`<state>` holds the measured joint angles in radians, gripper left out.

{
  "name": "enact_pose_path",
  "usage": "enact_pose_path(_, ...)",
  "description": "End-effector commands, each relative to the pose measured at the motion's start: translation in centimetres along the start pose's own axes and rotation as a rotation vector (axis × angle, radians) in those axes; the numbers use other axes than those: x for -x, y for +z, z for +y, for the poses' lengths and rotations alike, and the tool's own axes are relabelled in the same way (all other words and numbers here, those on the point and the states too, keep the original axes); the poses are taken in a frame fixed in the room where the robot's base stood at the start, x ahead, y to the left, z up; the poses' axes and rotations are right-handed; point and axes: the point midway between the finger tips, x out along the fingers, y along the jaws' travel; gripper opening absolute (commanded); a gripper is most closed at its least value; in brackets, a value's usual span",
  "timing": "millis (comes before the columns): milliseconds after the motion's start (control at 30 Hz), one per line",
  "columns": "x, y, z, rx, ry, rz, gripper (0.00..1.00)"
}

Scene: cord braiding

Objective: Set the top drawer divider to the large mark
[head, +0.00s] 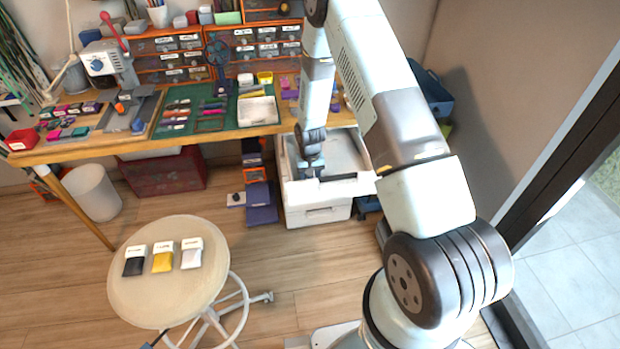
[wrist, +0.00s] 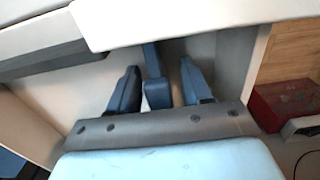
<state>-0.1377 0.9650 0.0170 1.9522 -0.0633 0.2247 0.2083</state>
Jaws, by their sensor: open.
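The white drawer unit (head: 318,216) stands under the right end of the bench, with its top drawer (head: 345,187) open. My gripper (head: 308,170) reaches down into the open drawer near its front left. In the wrist view my gripper (wrist: 160,68) is open, with its two dark fingers apart. A blue upright piece, apparently the divider (wrist: 155,92), stands between the fingers, with a visible gap on each side. The drawer's pale walls surround them. The size marks cannot be made out in either view.
A wooden bench (head: 200,135) with tools and small drawers runs along the back. A round stool (head: 165,290) holding several small packets stands at the front left. Blue and orange boxes (head: 261,205) stand left of the drawer unit. A red box (wrist: 285,103) lies beside the drawer.

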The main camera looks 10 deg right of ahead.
Motion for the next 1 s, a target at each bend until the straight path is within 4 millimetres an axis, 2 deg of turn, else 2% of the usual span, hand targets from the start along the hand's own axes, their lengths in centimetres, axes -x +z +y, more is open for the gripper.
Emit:
enact_pose_path(233, -0.02, 0.0, 0.0, 0.0, 0.0, 0.0, 0.47)
enact_pose_path(733, 0.0, 0.01, 0.0, 0.0, 0.0, 0.0, 0.0)
enact_pose_path(1000, 0.0, 0.01, 0.0, 0.0, 0.0, 0.0, 0.0)
